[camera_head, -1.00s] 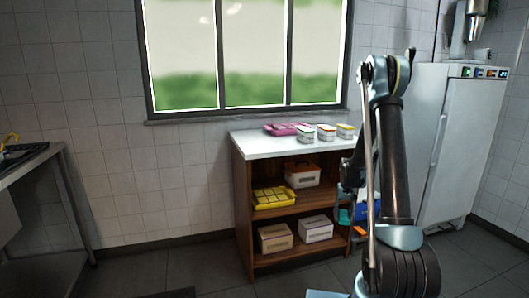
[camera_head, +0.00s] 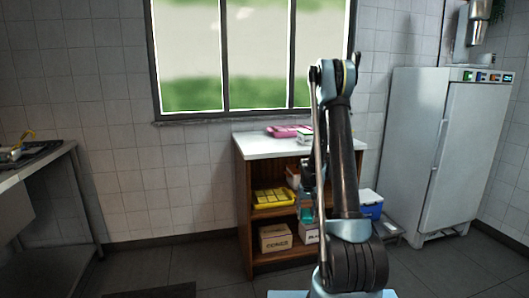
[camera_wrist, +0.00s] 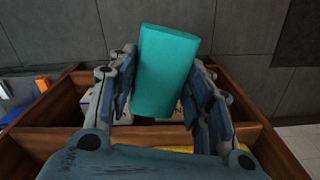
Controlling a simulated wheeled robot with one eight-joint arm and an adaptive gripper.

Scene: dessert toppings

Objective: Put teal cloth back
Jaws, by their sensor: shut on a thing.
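The teal cloth (camera_wrist: 165,70) is a smooth, rolled-up block in the wrist view. My gripper (camera_wrist: 163,92) is shut on it, with one finger on each side. In the head view, my gripper (camera_head: 307,185) is in front of the right part of the wooden shelf unit (camera_head: 243,205), partly hidden by my arm. A little teal shows below it there. The wrist view shows wooden shelf edges (camera_wrist: 55,98) beneath and around the held cloth.
A yellow tray (camera_head: 272,198) lies on the middle shelf. A cardboard box (camera_head: 275,238) and a white box (camera_head: 307,234) stand below. A pink tray (camera_head: 282,131) is on the white top. A blue box (camera_head: 371,207) stands right of the unit, beside the fridge (camera_head: 470,150).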

